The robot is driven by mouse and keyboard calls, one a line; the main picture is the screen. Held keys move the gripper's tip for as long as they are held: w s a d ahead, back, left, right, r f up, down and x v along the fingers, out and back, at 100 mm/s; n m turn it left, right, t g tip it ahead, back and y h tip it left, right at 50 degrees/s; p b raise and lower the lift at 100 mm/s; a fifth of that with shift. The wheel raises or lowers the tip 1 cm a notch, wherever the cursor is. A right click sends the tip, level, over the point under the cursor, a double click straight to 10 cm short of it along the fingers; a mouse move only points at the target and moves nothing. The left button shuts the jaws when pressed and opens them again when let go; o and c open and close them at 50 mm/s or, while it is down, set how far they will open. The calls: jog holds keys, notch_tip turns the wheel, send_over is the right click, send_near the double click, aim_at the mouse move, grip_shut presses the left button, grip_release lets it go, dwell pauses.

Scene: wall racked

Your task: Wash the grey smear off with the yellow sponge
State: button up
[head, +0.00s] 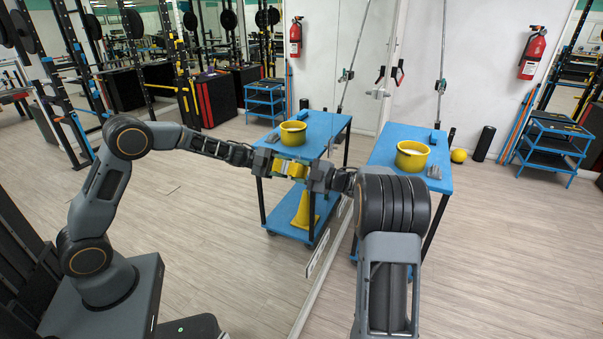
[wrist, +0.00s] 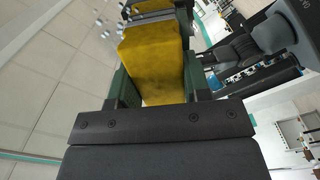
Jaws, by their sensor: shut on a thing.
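My gripper (head: 310,174) is shut on the yellow sponge (head: 298,170) and holds it at the large wall mirror (head: 225,240). The sponge and its reflection meet or nearly meet; I cannot tell whether it touches the glass. In the wrist view, the sponge (wrist: 155,60) sits between the jaws of my gripper (wrist: 160,85). Small pale flecks (wrist: 101,24) show on the glass at the upper left of the sponge; I cannot tell whether they are the grey smear or drops. No clear grey smear shows in the head view.
A blue cart (head: 388,146) with a yellow bucket (head: 412,157) and a grey cloth (head: 434,172) stands behind my arm; the mirror repeats it. A yellow ball (head: 458,156), black roller (head: 483,144) and blue rack (head: 549,150) are farther right.

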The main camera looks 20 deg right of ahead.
aim_at(301, 158)
jog(key=shift+w+d+p, duration=0.8)
jog(key=shift+w+d, duration=1.65)
jog(key=shift+d, duration=0.25)
jog(key=shift+s+a+b, duration=0.95)
jog(key=shift+s+a, duration=0.25)
jog(key=shift+a, duration=0.2)
jog(key=shift+s+a+b, duration=0.9)
jog(key=shift+s+a, duration=0.3)
jog(key=shift+a, duration=0.15)
jog(key=shift+b+v, duration=0.3)
jog(key=shift+v, duration=2.7)
jog(key=shift+s, duration=0.1)
